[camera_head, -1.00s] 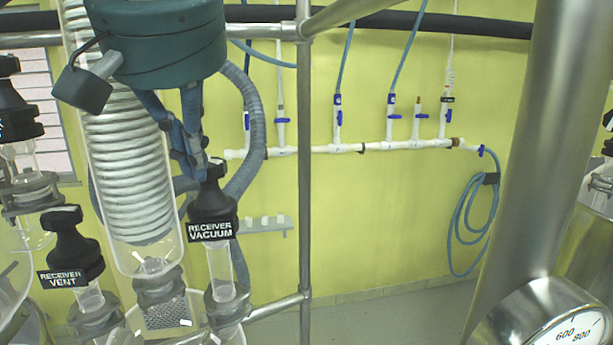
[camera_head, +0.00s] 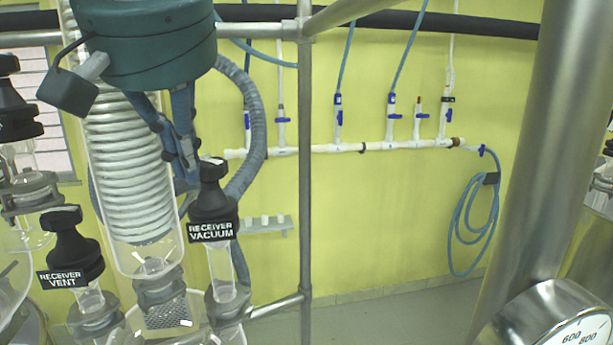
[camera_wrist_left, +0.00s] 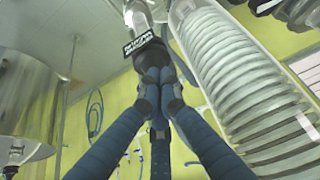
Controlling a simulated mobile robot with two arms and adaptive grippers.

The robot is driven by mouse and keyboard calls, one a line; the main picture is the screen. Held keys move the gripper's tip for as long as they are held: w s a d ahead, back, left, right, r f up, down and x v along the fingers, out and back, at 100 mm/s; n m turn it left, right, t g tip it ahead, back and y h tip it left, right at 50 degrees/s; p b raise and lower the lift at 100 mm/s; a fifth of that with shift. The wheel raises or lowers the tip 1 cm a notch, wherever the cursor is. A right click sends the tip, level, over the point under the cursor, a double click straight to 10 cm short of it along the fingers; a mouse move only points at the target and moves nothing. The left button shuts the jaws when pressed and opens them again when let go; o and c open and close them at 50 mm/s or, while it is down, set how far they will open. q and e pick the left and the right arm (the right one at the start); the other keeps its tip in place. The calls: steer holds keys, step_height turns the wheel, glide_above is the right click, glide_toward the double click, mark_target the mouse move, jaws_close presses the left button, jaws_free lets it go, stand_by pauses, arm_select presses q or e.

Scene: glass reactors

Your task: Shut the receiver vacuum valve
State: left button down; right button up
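The receiver vacuum valve (camera_head: 213,195) has a black knob with a white-lettered label and stands upright on a glass neck. It also shows at the top of the left wrist view (camera_wrist_left: 152,56), partly behind the fingers. My left gripper (camera_head: 187,160) comes down from the upper left, its fingertips just left of the knob's top. In the left wrist view its blue fingers (camera_wrist_left: 155,76) converge with their tips together, and I see nothing held between them. Whether a fingertip touches the knob is hard to tell. My right gripper is not in view.
The receiver vent valve (camera_head: 70,250) stands to the left. A coiled glass condenser (camera_head: 125,165) rises behind the gripper. A vertical metal post (camera_head: 305,180) stands right of the vacuum valve. A pressure gauge (camera_head: 565,325) is at the lower right.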

arm_select(q)
step_height(320, 180, up, 6)
stand_by(0.5)
